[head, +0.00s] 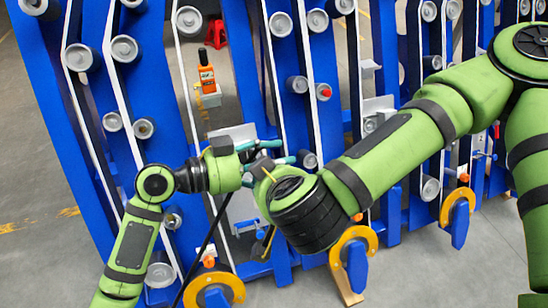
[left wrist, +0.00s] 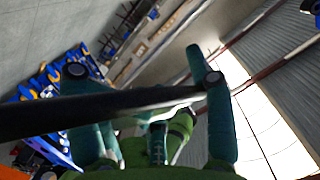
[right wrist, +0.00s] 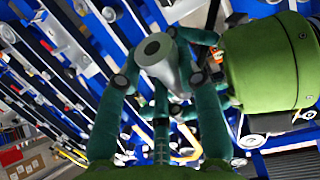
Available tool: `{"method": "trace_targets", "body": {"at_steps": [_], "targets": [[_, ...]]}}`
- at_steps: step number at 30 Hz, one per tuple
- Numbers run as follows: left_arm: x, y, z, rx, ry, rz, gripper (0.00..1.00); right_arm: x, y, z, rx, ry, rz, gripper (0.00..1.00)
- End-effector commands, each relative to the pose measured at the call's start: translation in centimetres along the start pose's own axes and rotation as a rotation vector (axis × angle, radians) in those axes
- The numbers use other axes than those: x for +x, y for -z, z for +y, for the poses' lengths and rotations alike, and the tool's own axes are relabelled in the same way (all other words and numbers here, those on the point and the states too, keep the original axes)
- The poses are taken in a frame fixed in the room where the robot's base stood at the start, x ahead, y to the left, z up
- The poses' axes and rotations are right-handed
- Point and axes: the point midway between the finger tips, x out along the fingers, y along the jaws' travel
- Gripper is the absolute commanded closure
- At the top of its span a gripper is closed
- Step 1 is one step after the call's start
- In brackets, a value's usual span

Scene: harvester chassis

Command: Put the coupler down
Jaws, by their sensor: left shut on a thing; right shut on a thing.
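A grey coupler (right wrist: 160,55) with a round dark hole in its end sits between the teal fingers of my right gripper (right wrist: 158,79) in the right wrist view. That gripper is shut on it. In the head view my right wrist hides most of this grip. My left gripper (head: 274,152) is close beside it, in front of the blue chassis (head: 245,70). In the left wrist view, a long black bar or hose (left wrist: 110,105) crosses the fingers of my left gripper (left wrist: 145,92), which is shut on it. The far end of the black piece is out of view.
The chassis has tall blue plates with several grey rollers and white belts. Orange rings (head: 213,289) line the chassis's lower edge. Grey floor (head: 400,275) is open in front.

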Motion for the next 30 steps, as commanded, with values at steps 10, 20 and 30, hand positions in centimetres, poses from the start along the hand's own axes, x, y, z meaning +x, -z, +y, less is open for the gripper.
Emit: {"method": "trace_targets", "body": {"at_steps": [10, 20, 30], "targets": [[0.3, 1.5, 0.4, 0.006, -0.010, 0.038, 0.64, 0.0, -0.7, -0.8, -0.016, 0.027, -0.018, 1.00], [-3.9, 1.0, 0.3, 0.004, -0.008, 0.027, 0.64, 0.0, -0.6, -0.6, -0.012, 0.023, -0.017, 1.00], [-10.0, 0.6, 0.2, 0.001, -0.008, 0.022, 0.64, 0.0, -0.4, -0.5, -0.008, 0.019, -0.012, 1.00]]}}
